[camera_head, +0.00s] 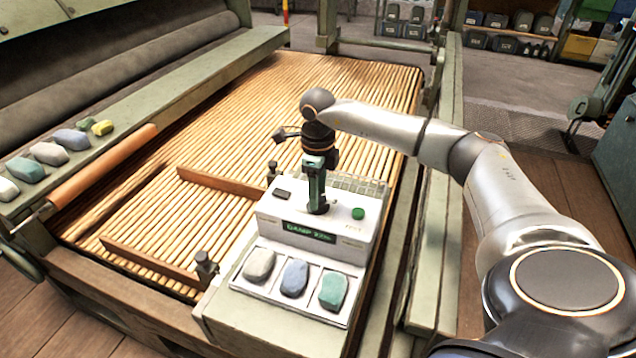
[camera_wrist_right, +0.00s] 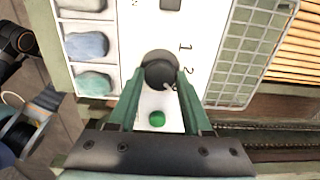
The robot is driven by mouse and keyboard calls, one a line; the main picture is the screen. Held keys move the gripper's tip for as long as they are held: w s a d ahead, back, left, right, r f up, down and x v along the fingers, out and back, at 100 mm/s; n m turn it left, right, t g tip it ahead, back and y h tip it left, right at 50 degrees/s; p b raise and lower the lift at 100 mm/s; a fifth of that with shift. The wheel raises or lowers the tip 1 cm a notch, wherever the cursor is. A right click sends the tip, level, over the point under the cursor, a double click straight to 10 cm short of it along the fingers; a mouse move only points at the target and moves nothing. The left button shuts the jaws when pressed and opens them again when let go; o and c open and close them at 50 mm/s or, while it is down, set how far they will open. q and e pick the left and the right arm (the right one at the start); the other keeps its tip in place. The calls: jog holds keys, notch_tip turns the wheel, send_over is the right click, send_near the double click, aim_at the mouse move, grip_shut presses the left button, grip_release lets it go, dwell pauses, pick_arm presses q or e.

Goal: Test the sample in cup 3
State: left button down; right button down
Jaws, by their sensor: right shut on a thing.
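A white tester box (camera_head: 275,212) stands on the front corner of the slatted bed. Its green-lit display (camera_head: 308,234) reads "DAMP" with small characters I cannot read surely. My right gripper (camera_head: 318,207) points down at the box top, its green fingers closed on a dark round knob (camera_wrist_right: 161,72). Figures 1 and 2 show beside the knob in the right wrist view; its exact setting is unclear. A green button (camera_head: 358,213) lies to the right. In front is a tray (camera_head: 245,288) with grey (camera_head: 259,265), blue (camera_head: 294,278) and green (camera_head: 333,290) lumps, one per compartment. No cup number is readable. My left gripper is out of view.
A wire grid (camera_wrist_right: 252,50) adjoins the box. Wooden strips (camera_head: 150,262) lie across the slats (camera_head: 330,85). More coloured lumps (camera_head: 70,139) sit on the left ledge. The slats beyond the box are mostly clear.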

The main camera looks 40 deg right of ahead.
dwell(0.4)
jog(key=shift+c, duration=1.7)
grip_release()
notch_tip(320, 180, up, 13)
jog(key=p, duration=0.1)
jog(key=shift+f, duration=0.2)
